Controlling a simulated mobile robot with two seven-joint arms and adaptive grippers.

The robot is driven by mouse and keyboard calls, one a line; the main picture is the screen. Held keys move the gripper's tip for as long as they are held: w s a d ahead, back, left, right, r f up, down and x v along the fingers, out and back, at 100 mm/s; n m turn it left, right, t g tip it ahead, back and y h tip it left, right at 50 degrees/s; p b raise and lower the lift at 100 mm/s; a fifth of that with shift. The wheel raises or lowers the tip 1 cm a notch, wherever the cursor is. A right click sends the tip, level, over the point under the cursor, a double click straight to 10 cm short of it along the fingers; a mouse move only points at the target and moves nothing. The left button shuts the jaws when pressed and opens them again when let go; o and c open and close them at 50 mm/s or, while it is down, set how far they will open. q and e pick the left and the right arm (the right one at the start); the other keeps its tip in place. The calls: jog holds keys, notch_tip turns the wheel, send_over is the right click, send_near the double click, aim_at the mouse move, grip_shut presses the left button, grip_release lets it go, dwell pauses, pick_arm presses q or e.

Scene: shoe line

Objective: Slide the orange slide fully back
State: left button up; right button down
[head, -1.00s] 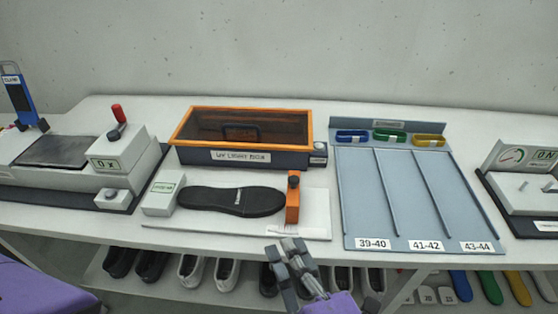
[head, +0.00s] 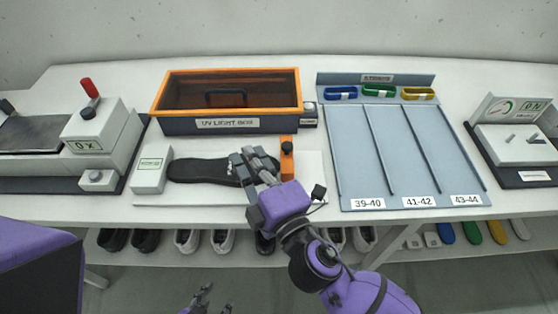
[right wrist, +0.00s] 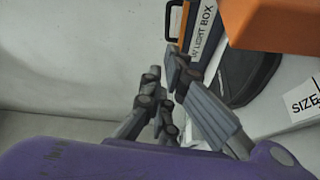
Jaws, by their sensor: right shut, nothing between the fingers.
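The orange slide (head: 287,163), an upright block with a dark knob, stands at the right end of the white sizing base (head: 312,168). An orange block, likely the slide, fills the top right of the right wrist view (right wrist: 275,25). A black sole (head: 200,170) lies along the base, left of the slide; its right end is hidden by my right gripper. My right gripper (head: 250,165) is shut and empty, over the sole's right end, just left of the slide; I cannot tell whether it touches. My left gripper (head: 208,302) is low at the bottom edge, away from the table; its opening is unclear.
A white display box (head: 151,170) stands at the base's left end. The orange-rimmed UV light box (head: 230,124) stands close behind. A blue-grey sorting tray (head: 350,160) is to the right. Shoes (head: 187,240) stand on a shelf below.

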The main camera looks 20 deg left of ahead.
aim_at(287, 158)
pick_arm(q)
jog(key=shift+s+a+f, duration=0.1)
jog(key=shift+s+f, duration=0.05)
jog(key=shift+s, duration=0.15)
pick_arm(e)
jog(key=d, duration=0.1)
jog(key=w+d, duration=0.1)
jog(key=d, duration=0.1)
jog(key=shift+w+d+f, duration=0.25)
jog(key=shift+w+f, duration=0.15)
pick_arm(q)
jog(key=shift+s+a+r, duration=0.1)
jog(key=shift+s+r, duration=0.15)
pick_arm(e)
jog(key=w+d, duration=0.2)
jog(key=d, duration=0.5)
pick_arm(q)
jog(key=shift+f, duration=0.1)
pick_arm(e)
jog(key=shift+d, duration=0.1)
